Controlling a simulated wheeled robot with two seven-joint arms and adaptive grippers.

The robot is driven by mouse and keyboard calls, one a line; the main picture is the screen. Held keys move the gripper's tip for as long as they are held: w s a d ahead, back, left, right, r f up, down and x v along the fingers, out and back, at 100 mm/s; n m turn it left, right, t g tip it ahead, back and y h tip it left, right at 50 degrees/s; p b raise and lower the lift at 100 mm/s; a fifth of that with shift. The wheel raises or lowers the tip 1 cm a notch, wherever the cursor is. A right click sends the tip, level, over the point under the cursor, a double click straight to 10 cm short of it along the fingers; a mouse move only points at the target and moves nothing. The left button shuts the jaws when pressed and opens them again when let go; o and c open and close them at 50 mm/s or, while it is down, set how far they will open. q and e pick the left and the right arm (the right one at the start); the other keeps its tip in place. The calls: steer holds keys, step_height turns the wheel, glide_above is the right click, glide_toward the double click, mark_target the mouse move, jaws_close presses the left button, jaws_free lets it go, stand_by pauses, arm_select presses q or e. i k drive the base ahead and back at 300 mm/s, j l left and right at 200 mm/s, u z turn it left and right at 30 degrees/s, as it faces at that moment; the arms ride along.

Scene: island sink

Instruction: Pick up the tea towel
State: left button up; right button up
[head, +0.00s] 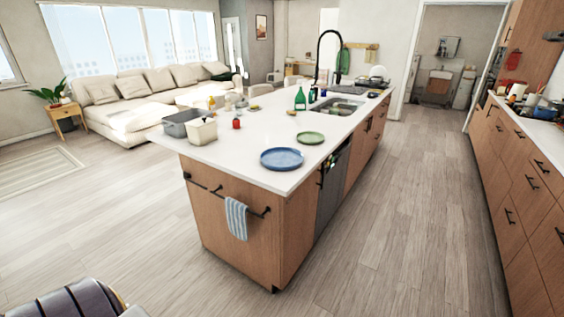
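A blue-and-white striped tea towel (237,218) hangs over a dark rail (214,191) on the near end of the wooden kitchen island (222,232). It hangs down the wooden panel toward the right end of the rail. Neither of my grippers shows in the head view. Nothing is touching the towel.
The island's white top holds a blue plate (282,159), a green plate (310,138), a grey tub (182,124), a green bottle (300,99) and a sink (338,107). Wooden cabinets (522,185) line the right. The wooden floor (385,250) around the island is clear.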

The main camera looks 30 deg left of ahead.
mark_target(235, 212)
steer(key=j+u, duration=0.1)
steer(key=u, duration=1.4)
